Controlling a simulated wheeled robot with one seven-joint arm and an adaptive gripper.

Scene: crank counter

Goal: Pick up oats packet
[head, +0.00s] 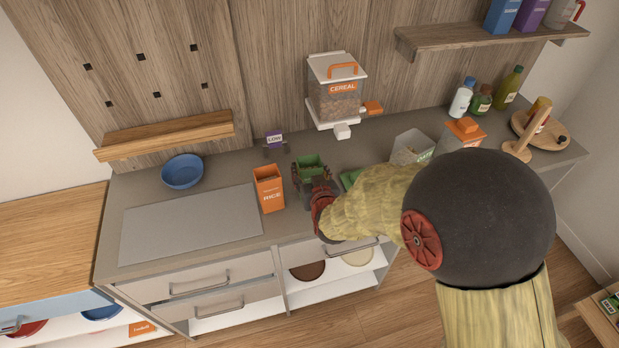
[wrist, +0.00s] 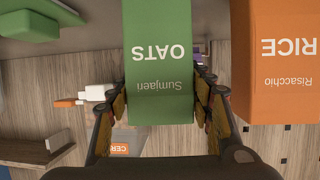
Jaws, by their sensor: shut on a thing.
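The green oats packet (wrist: 160,70) fills the middle of the wrist view, its OATS lettering upside down there. My gripper (wrist: 160,95) has one finger on each side of the packet and is shut on it. In the head view the oats packet (head: 309,163) shows as a green top between my dark fingers, behind the gripper (head: 311,176). My gripper and wrist hide its lower part, so I cannot tell whether it touches the counter.
An orange rice packet (head: 269,188) stands close on the left; it also shows in the wrist view (wrist: 280,60). The cereal dispenser (head: 336,92) stands behind. A green item (head: 350,179) lies right of my gripper. A grey mat (head: 190,223) lies clear at left.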

